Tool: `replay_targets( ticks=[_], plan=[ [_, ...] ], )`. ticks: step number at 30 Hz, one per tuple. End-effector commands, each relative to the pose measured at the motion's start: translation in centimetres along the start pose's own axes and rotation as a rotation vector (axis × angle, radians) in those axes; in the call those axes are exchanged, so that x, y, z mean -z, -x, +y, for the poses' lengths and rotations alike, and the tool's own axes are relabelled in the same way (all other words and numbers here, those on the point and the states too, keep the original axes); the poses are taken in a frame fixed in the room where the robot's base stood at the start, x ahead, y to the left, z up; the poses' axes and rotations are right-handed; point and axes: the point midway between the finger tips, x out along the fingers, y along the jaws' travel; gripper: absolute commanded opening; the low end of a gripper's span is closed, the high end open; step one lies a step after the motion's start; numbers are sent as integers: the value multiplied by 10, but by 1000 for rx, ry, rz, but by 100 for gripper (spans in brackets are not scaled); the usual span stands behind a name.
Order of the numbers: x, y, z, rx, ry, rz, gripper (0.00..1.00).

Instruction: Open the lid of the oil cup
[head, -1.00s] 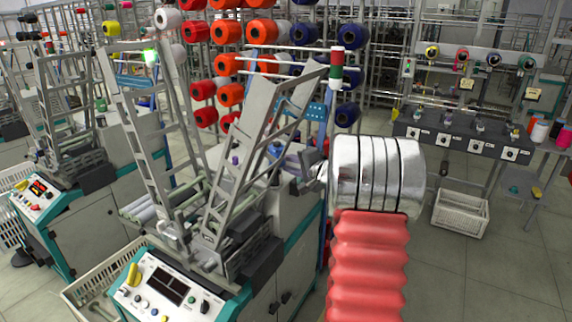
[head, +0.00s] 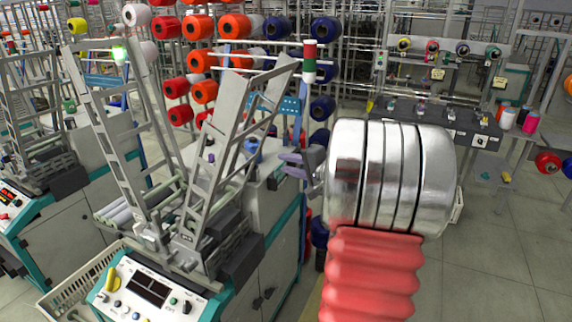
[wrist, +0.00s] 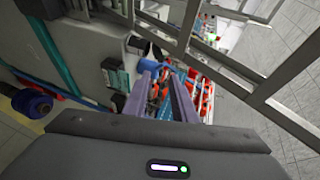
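A small blue fitting (head: 250,147), which may be the oil cup, stands on the grey top of the winding machine (head: 262,180), behind the tilted frame. A blue part also shows just beyond my fingertips in the wrist view (wrist: 149,66); its lid cannot be made out. My gripper (head: 284,164) is to the right of the fitting in the head view, with purple fingers pointing left. In the wrist view the two fingers (wrist: 160,78) stand apart with a gap between them and nothing held.
Grey slanted frames (head: 222,150) rise beside the fitting. They also cross the upper right of the wrist view (wrist: 240,68). A control panel (head: 150,290) is at the machine's front. A red-green-white signal post (head: 309,62) stands behind. Open floor (head: 500,260) lies right.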

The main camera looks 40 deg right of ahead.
Motion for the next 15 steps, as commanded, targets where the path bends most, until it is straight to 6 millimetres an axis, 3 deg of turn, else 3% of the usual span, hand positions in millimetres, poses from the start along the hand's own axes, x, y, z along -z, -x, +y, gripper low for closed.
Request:
replay_targets(
  ticks=[3,8,11,15],
  plan=[
    [0,0,0,0,0,0,24],
    [-9,-1,-1,-9,7,-17,12],
    [-31,-3,-3,-34,26,-63,5],
    [-87,-2,-4,-104,77,-175,0]
  ],
)
